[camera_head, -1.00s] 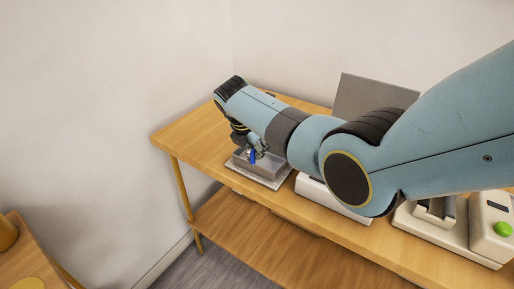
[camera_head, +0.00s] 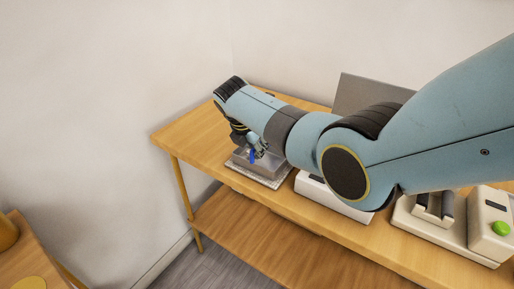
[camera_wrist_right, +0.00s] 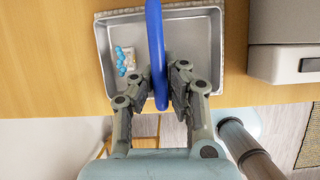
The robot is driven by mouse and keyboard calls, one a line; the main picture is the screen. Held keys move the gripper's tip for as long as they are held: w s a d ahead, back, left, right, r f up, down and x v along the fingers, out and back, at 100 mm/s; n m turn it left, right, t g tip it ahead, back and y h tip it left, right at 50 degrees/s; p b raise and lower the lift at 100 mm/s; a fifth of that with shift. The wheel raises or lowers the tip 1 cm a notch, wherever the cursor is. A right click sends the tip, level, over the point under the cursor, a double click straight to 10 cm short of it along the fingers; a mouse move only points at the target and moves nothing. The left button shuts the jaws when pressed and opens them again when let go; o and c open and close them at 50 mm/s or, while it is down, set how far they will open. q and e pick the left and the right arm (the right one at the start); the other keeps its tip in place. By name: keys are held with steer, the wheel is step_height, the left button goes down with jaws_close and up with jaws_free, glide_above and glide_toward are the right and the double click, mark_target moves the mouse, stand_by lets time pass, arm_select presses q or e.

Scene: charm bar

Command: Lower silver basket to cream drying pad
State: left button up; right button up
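The silver basket (camera_head: 268,169) is a shallow rectangular metal tray with a blue handle. In the right wrist view the basket (camera_wrist_right: 205,50) shows from above, with blue beads and a small pale piece (camera_wrist_right: 126,60) inside. My right gripper (camera_head: 259,149) is over the basket, and its fingers (camera_wrist_right: 168,78) are closed around the blue handle (camera_wrist_right: 156,45). The cream drying pad (camera_head: 260,180) lies under the basket, with its speckled edge showing at the front. The basket is on or just above the pad; I cannot tell which. My left gripper is out of view.
The pad lies on a wooden table (camera_head: 188,139) with open table to its left. A white device (camera_head: 334,199) stands close to its right, and a machine with a green button (camera_head: 502,228) is farther right. A grey panel (camera_head: 368,97) stands behind.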

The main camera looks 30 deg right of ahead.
steer(key=o, duration=0.6)
steer(key=v, duration=1.2)
steer(key=shift+s+f, duration=0.15)
